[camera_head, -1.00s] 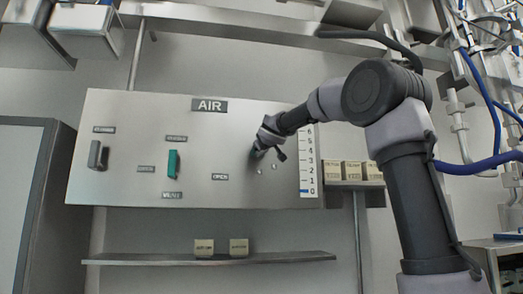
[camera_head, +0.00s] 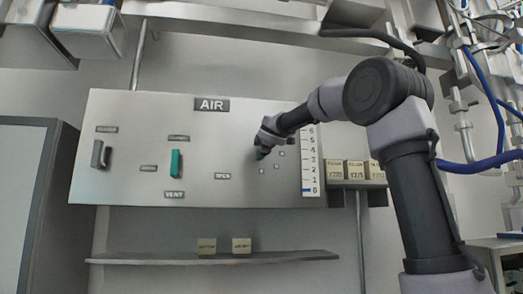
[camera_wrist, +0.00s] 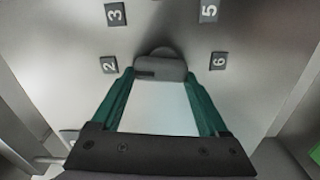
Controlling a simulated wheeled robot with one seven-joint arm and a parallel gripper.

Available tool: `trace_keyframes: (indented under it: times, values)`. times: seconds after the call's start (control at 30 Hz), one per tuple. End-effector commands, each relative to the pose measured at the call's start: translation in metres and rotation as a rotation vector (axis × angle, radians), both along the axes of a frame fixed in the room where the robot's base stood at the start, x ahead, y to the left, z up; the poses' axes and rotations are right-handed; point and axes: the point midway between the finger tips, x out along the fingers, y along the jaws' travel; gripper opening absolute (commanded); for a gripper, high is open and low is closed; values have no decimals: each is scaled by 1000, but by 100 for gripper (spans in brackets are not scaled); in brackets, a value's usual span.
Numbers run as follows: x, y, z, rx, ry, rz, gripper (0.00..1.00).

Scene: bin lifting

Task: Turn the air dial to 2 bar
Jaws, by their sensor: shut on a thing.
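The air dial (camera_wrist: 160,66) is a grey knob with a raised bar, seen in the wrist view on the metal panel. A short dark mark sits on the bar's left part, on the side of the 2 label (camera_wrist: 108,64). Labels 3 (camera_wrist: 116,14), 5 (camera_wrist: 208,10) and 6 (camera_wrist: 218,60) also show around it. My gripper (camera_wrist: 160,76) has green fingers on either side of the bar and is shut on it. In the head view my gripper (camera_head: 262,152) hides the dial.
The AIR panel (camera_head: 130,130) carries a grey handle (camera_head: 98,154) and a green handle (camera_head: 176,163) at left. A vertical scale (camera_head: 307,165) has blue only at its bottom, by 0. Small blocks sit on the shelf (camera_head: 150,259) below and on a ledge at right.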

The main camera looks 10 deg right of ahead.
Motion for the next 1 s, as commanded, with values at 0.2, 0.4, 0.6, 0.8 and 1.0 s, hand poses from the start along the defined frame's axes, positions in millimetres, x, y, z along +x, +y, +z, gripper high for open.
trace_keyframes:
  times: [0.2, 0.4, 0.6, 0.8, 1.0]
  values:
    - [0, 2, -2, -98, 1, 1, 22]
    - [0, 2, -2, -142, 2, 1, 22]
    - [0, 1, -3, -153, 2, 1, 22]
    - [0, 2, -3, -153, 2, 1, 22]
    - [0, 1, -3, -152, 2, 1, 100]
